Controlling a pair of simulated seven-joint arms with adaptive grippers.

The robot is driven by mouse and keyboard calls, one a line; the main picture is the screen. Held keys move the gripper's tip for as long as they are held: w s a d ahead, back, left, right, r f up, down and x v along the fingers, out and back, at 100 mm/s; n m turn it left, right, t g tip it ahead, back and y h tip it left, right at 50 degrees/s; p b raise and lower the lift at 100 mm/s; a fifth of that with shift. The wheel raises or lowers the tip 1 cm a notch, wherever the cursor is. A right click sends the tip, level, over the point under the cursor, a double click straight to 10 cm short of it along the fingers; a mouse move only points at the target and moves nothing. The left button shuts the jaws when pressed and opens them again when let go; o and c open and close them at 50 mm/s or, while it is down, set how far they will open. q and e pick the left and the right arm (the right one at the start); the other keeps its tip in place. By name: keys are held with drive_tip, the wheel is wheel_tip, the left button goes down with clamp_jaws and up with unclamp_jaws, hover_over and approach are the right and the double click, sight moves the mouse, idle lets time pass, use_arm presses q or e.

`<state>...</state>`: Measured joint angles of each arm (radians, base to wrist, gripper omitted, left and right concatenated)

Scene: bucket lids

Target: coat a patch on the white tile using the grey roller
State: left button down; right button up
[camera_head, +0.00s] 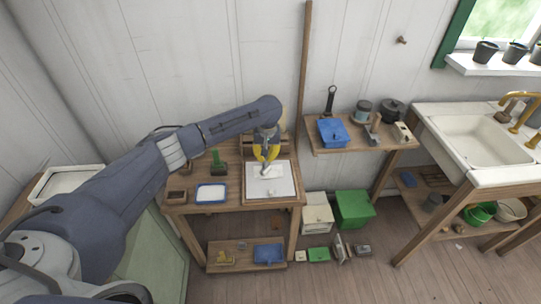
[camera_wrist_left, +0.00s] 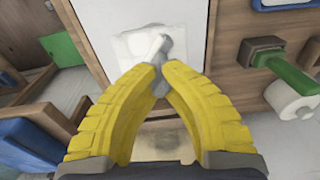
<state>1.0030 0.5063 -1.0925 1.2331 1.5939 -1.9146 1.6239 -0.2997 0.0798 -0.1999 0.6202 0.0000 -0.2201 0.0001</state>
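The white tile (camera_head: 283,187) lies on the wooden bench, and it also shows in the wrist view (camera_wrist_left: 190,18). My left gripper (camera_head: 265,160) is over the tile, its yellow fingers pointing down. In the wrist view the fingers (camera_wrist_left: 159,77) close on the grey roller (camera_wrist_left: 160,62), whose far end is over or on the tile; contact is not clear. A brighter white patch (camera_wrist_left: 136,44) shows on the tile around that end. A blue tray (camera_head: 211,193) with a white filling stands left of the tile. My right gripper is not in view.
A small wooden box (camera_head: 177,196) is at the bench's left. A shelf (camera_head: 345,147) with tools is to the right.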

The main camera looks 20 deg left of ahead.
use_arm(q)
drive_tip(key=shift+s+a, duration=1.35)
drive_tip(key=shift+a, duration=0.2)
drive_tip(key=shift+d, duration=0.15)
drive_tip(key=shift+w+d, duration=0.75)
drive_tip(key=shift+d, duration=0.85)
drive_tip(key=shift+w+d, duration=0.8)
drive_tip(key=shift+d, duration=0.85)
drive_tip(key=shift+w+d, duration=0.75)
drive_tip(key=shift+d, duration=0.85)
drive_tip(key=shift+s+a, duration=0.8)
drive_tip(key=shift+a, duration=0.9)
drive_tip(key=shift+s+a, duration=0.75)
drive_tip(key=shift+a, duration=1)
drive_tip(key=shift+s+a, duration=0.8)
drive_tip(key=shift+a, duration=0.9)
drive_tip(key=shift+d, duration=0.1)
drive_tip(key=shift+w+d, duration=0.8)
drive_tip(key=shift+d, duration=0.85)
drive_tip(key=shift+w+d, duration=0.75)
drive_tip(key=shift+d, duration=0.95)
drive_tip(key=shift+w+d, duration=0.8)
drive_tip(key=shift+d, duration=0.85)
